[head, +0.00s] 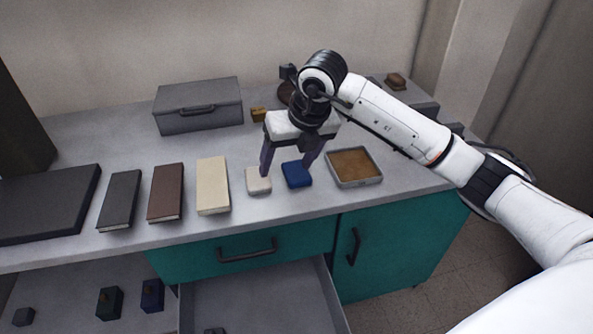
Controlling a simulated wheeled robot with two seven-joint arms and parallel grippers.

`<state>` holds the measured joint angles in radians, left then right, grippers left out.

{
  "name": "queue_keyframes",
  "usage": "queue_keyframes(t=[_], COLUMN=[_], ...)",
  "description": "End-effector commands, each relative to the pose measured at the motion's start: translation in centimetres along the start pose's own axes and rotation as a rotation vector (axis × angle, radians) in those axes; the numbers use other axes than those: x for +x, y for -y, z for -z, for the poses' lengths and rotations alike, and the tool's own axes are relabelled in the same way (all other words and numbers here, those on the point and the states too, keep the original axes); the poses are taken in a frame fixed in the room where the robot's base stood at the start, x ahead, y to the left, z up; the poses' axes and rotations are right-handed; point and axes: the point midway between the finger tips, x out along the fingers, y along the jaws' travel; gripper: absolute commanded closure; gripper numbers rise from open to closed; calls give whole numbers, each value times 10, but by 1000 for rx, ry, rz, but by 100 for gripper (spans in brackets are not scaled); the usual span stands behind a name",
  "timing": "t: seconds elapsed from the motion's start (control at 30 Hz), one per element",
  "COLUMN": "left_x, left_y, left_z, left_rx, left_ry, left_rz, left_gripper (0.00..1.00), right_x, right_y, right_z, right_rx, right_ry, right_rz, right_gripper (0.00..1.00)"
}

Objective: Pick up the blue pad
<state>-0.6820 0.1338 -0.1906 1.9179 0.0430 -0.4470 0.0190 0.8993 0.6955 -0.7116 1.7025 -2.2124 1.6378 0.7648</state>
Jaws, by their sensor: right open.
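The blue pad (297,175) is a small dark-blue block lying on the grey worktop, right of a similar cream pad (258,181). My right gripper (285,172) comes in from the right and points down over the two pads. Its fingers are spread and empty. One finger is by the cream pad and the other is near the top right of the blue pad. I cannot tell how high the fingertips are above the worktop. My left gripper is not in view.
A metal tray with a brown surface (354,166) sits right of the blue pad. Cream (212,186), brown (166,192) and black (119,200) books lie left. A grey case (198,105) stands behind. Below the front edge, a drawer (262,303) is open.

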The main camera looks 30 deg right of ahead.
Motion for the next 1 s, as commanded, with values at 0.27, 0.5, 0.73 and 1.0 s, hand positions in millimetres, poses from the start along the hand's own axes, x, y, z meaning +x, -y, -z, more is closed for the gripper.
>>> queue_keyframes(t=[0.27, 0.5, 0.73, 1.0], left_x=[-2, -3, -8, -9], left_y=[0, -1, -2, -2], left_z=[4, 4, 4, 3], left_rx=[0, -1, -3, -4], left_ry=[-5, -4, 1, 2], left_rz=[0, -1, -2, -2], left_gripper=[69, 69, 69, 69], right_x=[-3, 25, 51, 78], right_y=[44, 47, 49, 52], right_z=[-23, -24, -22, -24], right_rx=[49, 47, 48, 46], right_ry=[49, 50, 47, 52], right_rz=[160, 156, 155, 153], right_gripper=[31, 31, 31, 31])
